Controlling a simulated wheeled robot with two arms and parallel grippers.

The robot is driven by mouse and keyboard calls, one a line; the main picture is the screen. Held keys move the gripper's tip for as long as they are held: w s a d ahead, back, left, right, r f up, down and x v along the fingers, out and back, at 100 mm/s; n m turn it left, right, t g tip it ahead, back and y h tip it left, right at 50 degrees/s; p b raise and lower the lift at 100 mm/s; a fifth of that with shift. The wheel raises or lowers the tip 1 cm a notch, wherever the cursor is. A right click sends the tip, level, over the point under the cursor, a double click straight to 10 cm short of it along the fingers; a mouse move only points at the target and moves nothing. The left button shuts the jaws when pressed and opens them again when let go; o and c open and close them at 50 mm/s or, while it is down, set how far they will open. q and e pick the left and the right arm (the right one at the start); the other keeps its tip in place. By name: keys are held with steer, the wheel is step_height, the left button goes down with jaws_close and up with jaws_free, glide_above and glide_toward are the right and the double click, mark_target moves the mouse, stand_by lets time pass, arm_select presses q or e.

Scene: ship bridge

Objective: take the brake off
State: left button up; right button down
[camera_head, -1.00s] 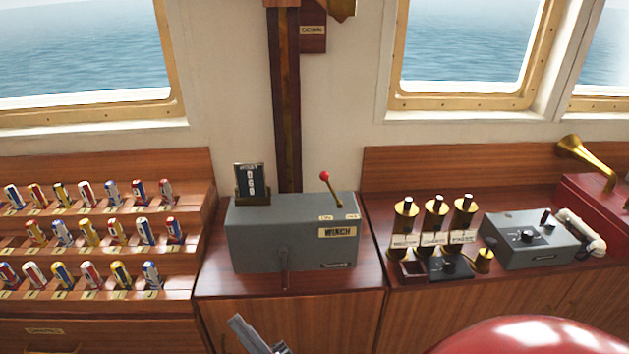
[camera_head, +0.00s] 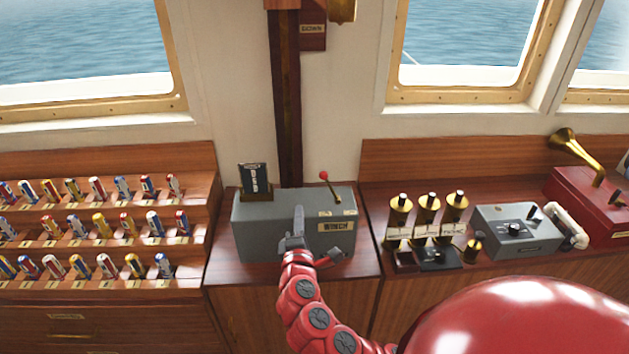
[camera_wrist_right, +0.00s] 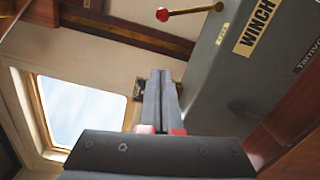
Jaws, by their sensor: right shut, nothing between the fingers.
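The grey winch box (camera_head: 262,225) with a WINCH label stands on the wooden console. A lever with a red knob (camera_head: 323,175) rises from its top right and leans to the left. In the right wrist view the red knob (camera_wrist_right: 163,14) and its brass rod show beside the box (camera_wrist_right: 222,70). Two small labels, too small to read, sit near the lever's base. My right gripper (camera_head: 298,212) is shut and empty, pointing up in front of the box and hiding part of its front face. In the wrist view its fingers (camera_wrist_right: 160,80) are together. My left gripper is not in view.
A small dark counter plate (camera_head: 254,178) stands on the box's top left. Racks of coloured cylinders (camera_head: 98,228) are at the left. Brass-capped posts (camera_head: 428,205), a grey control box with a handset (camera_head: 515,228) and a brass horn (camera_head: 565,140) are at the right.

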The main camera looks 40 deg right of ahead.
mark_target(330, 187)
stand_by(0.3)
steer(key=p+x, duration=0.3)
steer(key=x, duration=0.7)
steer(key=shift+d+r+p, duration=0.15)
steer(key=shift+d+p, duration=0.05)
steer(key=shift+p, duration=0.2)
steer(key=shift+s+d+r+p, duration=0.1)
steer(key=shift+s+d+p, duration=0.1)
steer(key=shift+d+p, duration=0.3)
steer(key=shift+s+d+r+p, duration=0.15)
steer(key=shift+s+d+p, duration=0.15)
steer(key=shift+d, duration=0.4)
steer(key=shift+s+d, duration=0.25)
steer(key=shift+d, duration=0.25)
steer(key=shift+w, duration=0.1)
steer(key=shift+d+r+m, duration=0.15)
steer(key=shift+d+m, duration=0.05)
steer(key=shift+m, duration=0.2)
